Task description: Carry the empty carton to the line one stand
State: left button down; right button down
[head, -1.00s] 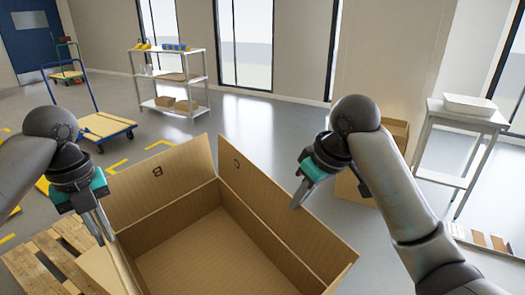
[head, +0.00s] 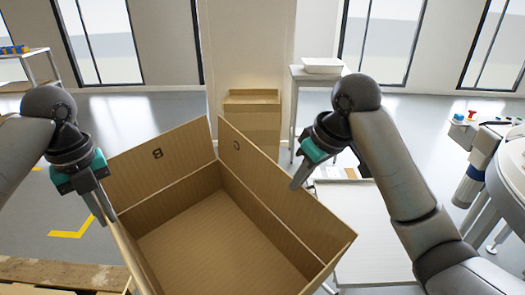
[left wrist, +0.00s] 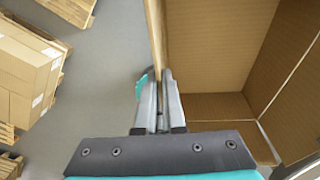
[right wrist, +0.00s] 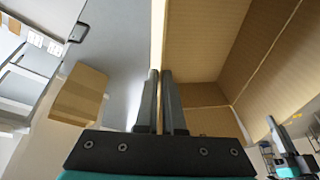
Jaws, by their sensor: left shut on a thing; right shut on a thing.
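The open cardboard carton (head: 215,235) is empty, with its flaps up, and is held in front of me in the head view. Its flaps carry the letters B and C. My left gripper (head: 108,215) is shut on the carton's left wall; the left wrist view shows the wall's edge between the fingers (left wrist: 160,105). My right gripper (head: 298,182) is shut on the right wall; the right wrist view shows that edge between the fingers (right wrist: 160,100). The carton's underside is hidden. I cannot tell which stand is the line one stand.
A brown box (head: 252,118) stands ahead by a wall column. A white stand (head: 316,70) with a tray is beside it. A round-topped machine (head: 505,170) is at right. A wooden pallet (head: 62,272) lies at lower left, with stacked boxes (left wrist: 25,75) nearby.

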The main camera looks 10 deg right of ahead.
aim_at(370, 222)
jog(key=z, duration=0.95)
jog(key=i+l+z, duration=0.1)
jog(key=i+z, duration=0.35)
jog(key=i, duration=0.55)
